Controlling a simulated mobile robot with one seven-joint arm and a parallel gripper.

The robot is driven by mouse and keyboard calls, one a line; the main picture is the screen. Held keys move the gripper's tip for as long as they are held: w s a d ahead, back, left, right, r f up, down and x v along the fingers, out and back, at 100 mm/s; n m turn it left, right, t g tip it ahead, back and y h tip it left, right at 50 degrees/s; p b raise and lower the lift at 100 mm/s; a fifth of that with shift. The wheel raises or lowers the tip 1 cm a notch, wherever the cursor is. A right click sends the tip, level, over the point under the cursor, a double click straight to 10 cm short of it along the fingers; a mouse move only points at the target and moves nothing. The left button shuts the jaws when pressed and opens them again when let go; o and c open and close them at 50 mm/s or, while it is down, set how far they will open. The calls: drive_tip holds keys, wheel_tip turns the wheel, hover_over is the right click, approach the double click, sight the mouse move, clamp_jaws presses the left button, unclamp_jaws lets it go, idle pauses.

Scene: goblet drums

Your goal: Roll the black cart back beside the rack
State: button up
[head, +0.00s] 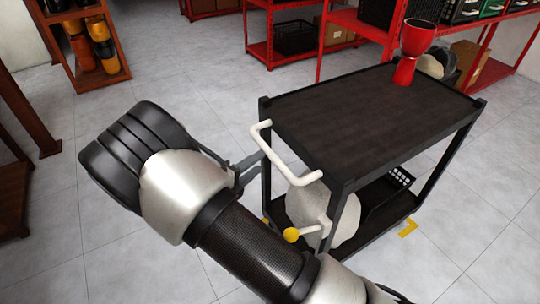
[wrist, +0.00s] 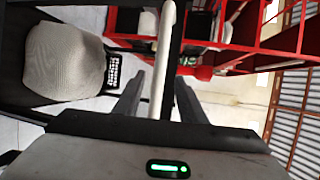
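The black cart (head: 375,115) stands right of centre in the head view, with a dark flat top and a lower shelf. Its white handle (head: 281,158) is on the left end, facing my arm. My gripper (head: 254,160) is at this handle. In the wrist view, the handle bar (wrist: 163,60) runs between the two spread fingers, with gaps visible on both sides. A red goblet drum (head: 410,50) stands on the cart's far right corner. A red rack (head: 360,24) stands behind the cart. A white lever with a yellow knob (head: 291,235) shows low at the handle end.
A pale rounded object (head: 335,215) and a black crate (head: 388,198) sit on the lower shelf. An orange-brown shelf (head: 75,50) with drums stands at back left. Tiled floor is clear left of the cart.

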sight(270, 154)
drive_tip(key=x, duration=0.7)
drive_tip(key=shift+w+d+f+b, duration=0.1)
drive_tip(key=shift+w+d+b, duration=0.05)
drive_tip(key=shift+w+b, duration=0.15)
clamp_jaws()
